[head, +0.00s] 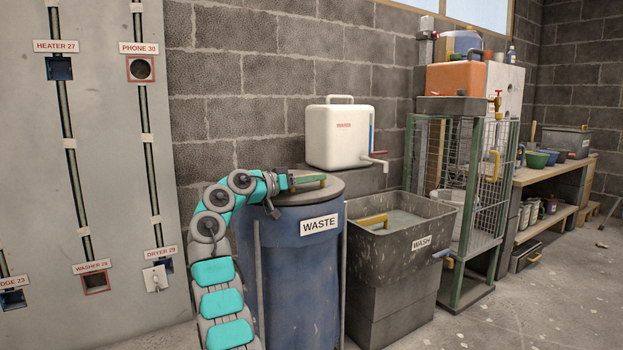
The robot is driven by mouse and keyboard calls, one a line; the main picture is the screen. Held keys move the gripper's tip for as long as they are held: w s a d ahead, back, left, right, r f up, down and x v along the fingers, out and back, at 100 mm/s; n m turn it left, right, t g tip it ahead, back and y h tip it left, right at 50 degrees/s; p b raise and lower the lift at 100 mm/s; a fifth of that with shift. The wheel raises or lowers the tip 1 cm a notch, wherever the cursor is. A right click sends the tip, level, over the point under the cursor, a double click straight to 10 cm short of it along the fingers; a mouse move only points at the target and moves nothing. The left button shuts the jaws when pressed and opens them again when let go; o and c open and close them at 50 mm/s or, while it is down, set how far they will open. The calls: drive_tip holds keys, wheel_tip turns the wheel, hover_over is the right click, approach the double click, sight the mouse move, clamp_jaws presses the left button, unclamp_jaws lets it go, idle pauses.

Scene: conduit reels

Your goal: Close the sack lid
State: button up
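No sack or lid labelled as a sack shows. A blue drum (297,265) marked WASTE stands in the middle, with a round grey lid (328,190) lying flat across its top. My gripper (283,190) is at the left part of the lid, beside the handle's left end. Whether its fingers touch the handle, and whether they are open or shut, is too small to tell. My arm hides part of the drum's left side.
A grey WASH tub (398,262) with a yellow handle stands right of the drum. A white tapped container (338,136) sits behind. A wire cage (490,185) and a workbench (545,175) are at right. A labelled panel (105,200) is at left. Floor is clear at front right.

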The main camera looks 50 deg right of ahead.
sight(288, 194)
drive_tip(key=shift+o, duration=1.1)
drive_tip(key=shift+f, duration=0.1)
drive_tip(key=v, duration=0.7)
drive_tip(key=shift+d+p, duration=0.1)
drive_tip(key=shift+p, duration=0.2)
drive_tip(key=shift+w+a, duration=0.15)
drive_tip(key=shift+a, duration=0.3)
drive_tip(key=v, duration=0.9)
drive_tip(key=shift+b, duration=0.3)
